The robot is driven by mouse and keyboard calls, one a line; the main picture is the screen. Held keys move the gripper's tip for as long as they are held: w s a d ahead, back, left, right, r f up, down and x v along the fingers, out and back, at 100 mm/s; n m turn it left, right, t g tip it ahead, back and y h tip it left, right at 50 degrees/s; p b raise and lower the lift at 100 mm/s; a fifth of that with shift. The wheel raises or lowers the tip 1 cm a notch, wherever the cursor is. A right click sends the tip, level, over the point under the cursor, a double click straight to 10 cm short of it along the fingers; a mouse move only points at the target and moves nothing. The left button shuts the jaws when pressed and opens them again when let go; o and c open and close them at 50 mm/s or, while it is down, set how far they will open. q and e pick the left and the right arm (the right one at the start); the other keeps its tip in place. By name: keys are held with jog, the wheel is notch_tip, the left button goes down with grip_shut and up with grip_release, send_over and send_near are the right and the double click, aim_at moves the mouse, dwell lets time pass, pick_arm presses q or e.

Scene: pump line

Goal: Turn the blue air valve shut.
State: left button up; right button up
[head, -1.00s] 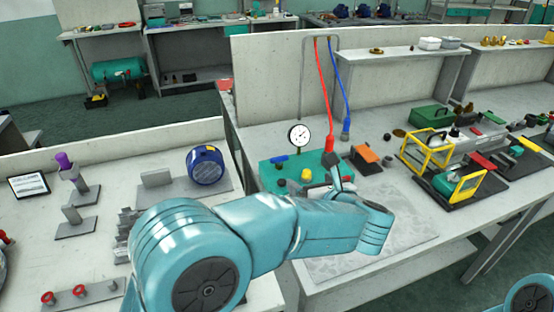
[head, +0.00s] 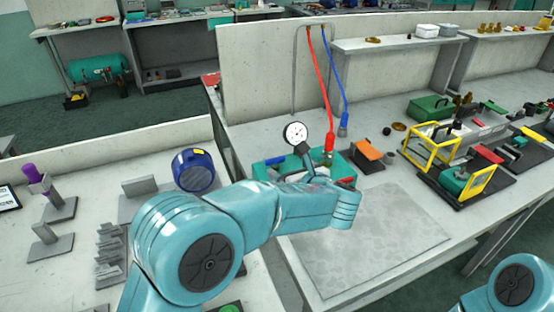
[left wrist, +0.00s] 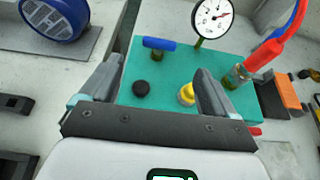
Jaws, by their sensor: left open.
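The blue valve handle (head: 275,160) is a short bar on the teal board (left wrist: 140,100), near the board's back left edge. In the left wrist view, the blue handle (left wrist: 159,44) lies crosswise on a brass-coloured stem, ahead of my left gripper (left wrist: 158,68). The left gripper is open, its two fingers apart and nothing between them touching them. The handle shows just beyond the gap between the fingertips. In the head view my left arm covers much of the board, and only a grey part of the left gripper (head: 304,152) shows. My right gripper is out of view.
A pressure gauge (left wrist: 213,17) stands behind the handle on its right. A red hose (head: 321,85) and a blue hose (head: 335,75) hang to the right. A black knob (left wrist: 141,88) and a yellow knob (left wrist: 187,94) sit nearer. A blue motor (head: 194,170) is left.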

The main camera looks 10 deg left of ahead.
aim_at(276, 160)
pick_arm(q)
jog(key=p+x, duration=0.1)
jog(key=x, duration=0.8)
jog(key=shift+w+a, duration=0.15)
jog(key=c, duration=1.1)
